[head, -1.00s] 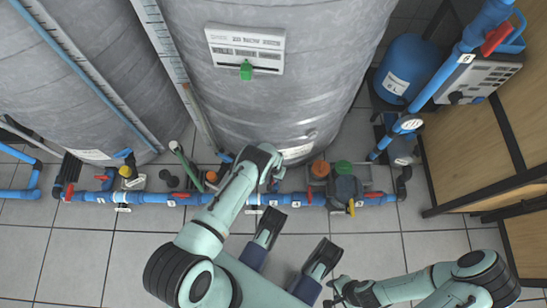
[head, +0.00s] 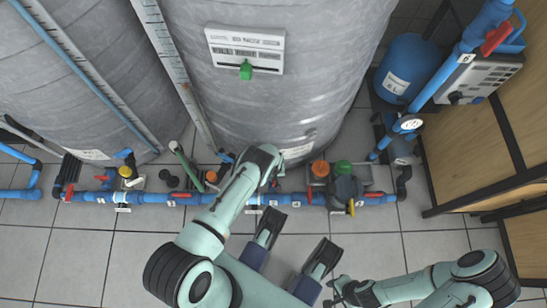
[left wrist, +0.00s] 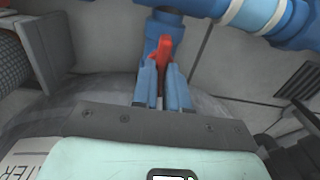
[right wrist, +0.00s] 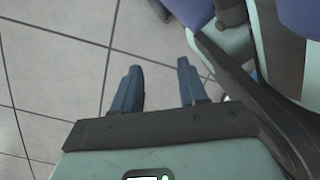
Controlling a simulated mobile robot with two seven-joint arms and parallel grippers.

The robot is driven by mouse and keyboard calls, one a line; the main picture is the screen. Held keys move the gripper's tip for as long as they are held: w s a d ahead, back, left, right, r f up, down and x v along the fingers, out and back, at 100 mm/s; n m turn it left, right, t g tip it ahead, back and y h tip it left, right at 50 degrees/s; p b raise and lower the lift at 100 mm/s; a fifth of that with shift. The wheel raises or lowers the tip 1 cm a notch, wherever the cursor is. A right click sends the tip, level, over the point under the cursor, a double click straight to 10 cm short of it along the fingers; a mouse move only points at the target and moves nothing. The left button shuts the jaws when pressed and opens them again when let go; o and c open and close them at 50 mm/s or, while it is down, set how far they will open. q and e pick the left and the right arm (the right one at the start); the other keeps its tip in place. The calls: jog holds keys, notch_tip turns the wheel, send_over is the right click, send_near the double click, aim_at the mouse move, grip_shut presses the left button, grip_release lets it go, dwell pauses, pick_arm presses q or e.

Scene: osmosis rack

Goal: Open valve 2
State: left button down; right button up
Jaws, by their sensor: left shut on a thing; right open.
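My left gripper (left wrist: 163,85) is shut on a red valve handle (left wrist: 164,50) in the left wrist view. The handle sits between the two blue fingers, on a blue pipe fitting (left wrist: 158,24). In the head view my left gripper (head: 272,180) is at the blue pipe line in front of the middle tank, and my arm hides most of the spot. I cannot read the number of the held valve. My right gripper (right wrist: 158,85) is open and empty above the floor tiles in the right wrist view.
A blue pipe line (head: 140,197) with other red handles (head: 309,197) runs along the tank bases. Orange (head: 320,168) and green (head: 343,168) caps stand right of my left gripper. A large grey tank (head: 290,90) is behind. A wooden panel (head: 450,165) bounds the right. Front floor is clear.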

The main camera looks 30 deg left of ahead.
pick_arm(q)
jog(key=c, duration=1.1)
grip_release()
jog(key=shift+c, duration=0.2)
jog(key=shift+r, duration=0.1)
notch_tip(320, 180, up, 13)
jog(key=p, duration=0.5)
jog(key=shift+r, duration=0.15)
pick_arm(e)
jog(key=w+a+r+t, duration=0.1)
jog(key=w+r+t, duration=0.2)
jog(key=w+r, duration=0.4)
jog(key=w, duration=0.3)
jog(key=shift+w+a+n+t, duration=0.2)
jog(key=shift+n+t, duration=0.2)
